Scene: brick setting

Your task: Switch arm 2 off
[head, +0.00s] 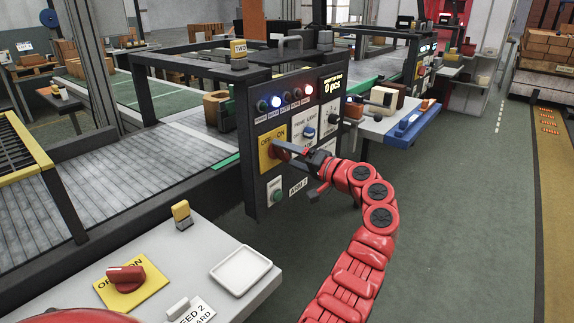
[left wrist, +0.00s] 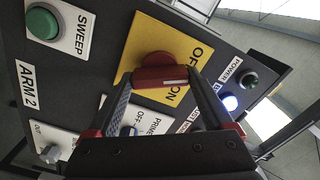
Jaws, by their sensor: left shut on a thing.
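The red rotary knob (left wrist: 160,70) sits on a yellow plate (left wrist: 128,62) marked OFF and ON, on the dark control panel (head: 258,85). In the head view the plate (head: 266,160) shows left of my left gripper (head: 294,151). My left gripper (left wrist: 162,82) is shut on the knob, with one finger on each side of its handle. A white line on the handle faces the lettered side; I cannot tell whether it points at OFF or ON. An ARM 2 label (head: 298,188) is below, also in the left wrist view (left wrist: 29,84). My right gripper is not in view.
A green SWEEP button (left wrist: 43,22) and small switches (head: 309,132) are close to the knob. A lit blue lamp (head: 276,101) is above. Another red knob (head: 126,278) on yellow and a white tray (head: 240,270) are on the front table. Floor is clear at right.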

